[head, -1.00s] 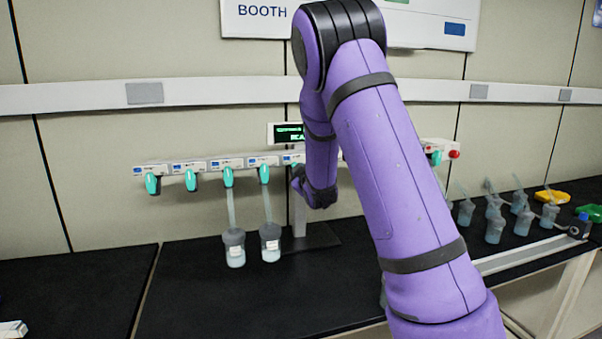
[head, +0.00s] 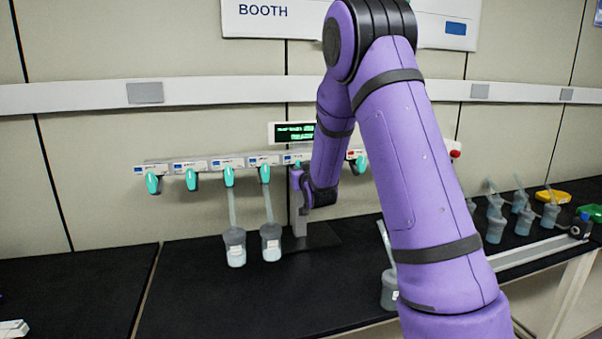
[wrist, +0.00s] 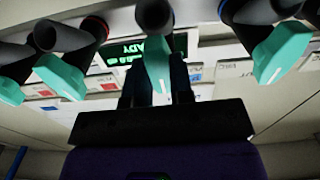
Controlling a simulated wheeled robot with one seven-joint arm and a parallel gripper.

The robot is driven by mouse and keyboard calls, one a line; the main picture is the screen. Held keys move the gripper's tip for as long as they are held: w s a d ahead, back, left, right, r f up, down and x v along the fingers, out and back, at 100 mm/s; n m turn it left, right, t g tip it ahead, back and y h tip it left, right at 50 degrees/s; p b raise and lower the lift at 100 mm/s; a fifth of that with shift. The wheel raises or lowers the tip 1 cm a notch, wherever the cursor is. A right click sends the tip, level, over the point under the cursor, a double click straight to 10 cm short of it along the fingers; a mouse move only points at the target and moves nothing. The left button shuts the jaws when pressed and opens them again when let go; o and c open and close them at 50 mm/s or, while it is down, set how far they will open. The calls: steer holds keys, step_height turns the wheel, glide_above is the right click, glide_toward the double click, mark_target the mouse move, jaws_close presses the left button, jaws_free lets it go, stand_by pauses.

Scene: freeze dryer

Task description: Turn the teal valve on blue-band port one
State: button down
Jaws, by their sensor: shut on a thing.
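A row of teal valves hangs from a white manifold (head: 215,163) against the wall. My gripper (head: 299,180) is at the teal valve (head: 297,165) below the display, the fifth from the left in the head view. In the wrist view my gripper (wrist: 157,85) is shut on this teal valve (wrist: 157,70), with a dark finger on each side. Its handle points roughly straight down the wrist picture. Its port band cannot be made out. Teal valves on either side show in the wrist view, with a red ring at the left and a blue ring at the right.
Two capped flasks (head: 236,250) hang under valves left of my gripper. Another flask (head: 389,290) stands on the black bench beside my arm. More flasks (head: 495,225) and yellow and green trays are at the right. The left bench is mostly clear.

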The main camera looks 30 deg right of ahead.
stand_by(0.3)
steer(key=c, duration=1)
jaws_free()
steer(key=shift+s, duration=0.1)
steer(key=v, duration=1)
steer(key=shift+s, duration=0.3)
steer(key=shift+a, duration=0.1)
steer(key=shift+r, duration=0.1)
